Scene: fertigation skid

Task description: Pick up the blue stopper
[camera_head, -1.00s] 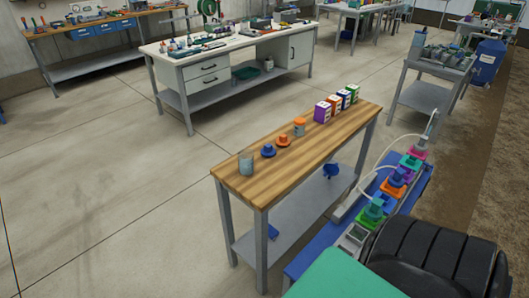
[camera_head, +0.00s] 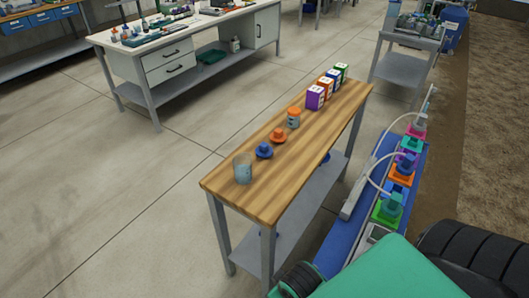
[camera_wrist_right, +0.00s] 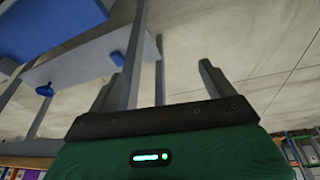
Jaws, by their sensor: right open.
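The blue stopper (camera_head: 264,151) stands upright on the wooden tabletop (camera_head: 283,157) in the head view, between a grey translucent cup (camera_head: 243,168) and an orange stopper (camera_head: 278,136). No gripper touches it. My right gripper (camera_wrist_right: 158,88) shows in the right wrist view with its two dark fingers spread and nothing between them. A blue object (camera_wrist_right: 44,90) by the grey lower shelf appears left of the fingers there; I cannot tell what it is. My left gripper is in neither current view.
An orange-lidded jar (camera_head: 293,118) and several coloured boxes (camera_head: 315,97) stand farther along the narrow table. A blue bench (camera_head: 350,228) with coloured blocks and hoses runs along its right side. Open concrete floor (camera_head: 120,210) lies to the left.

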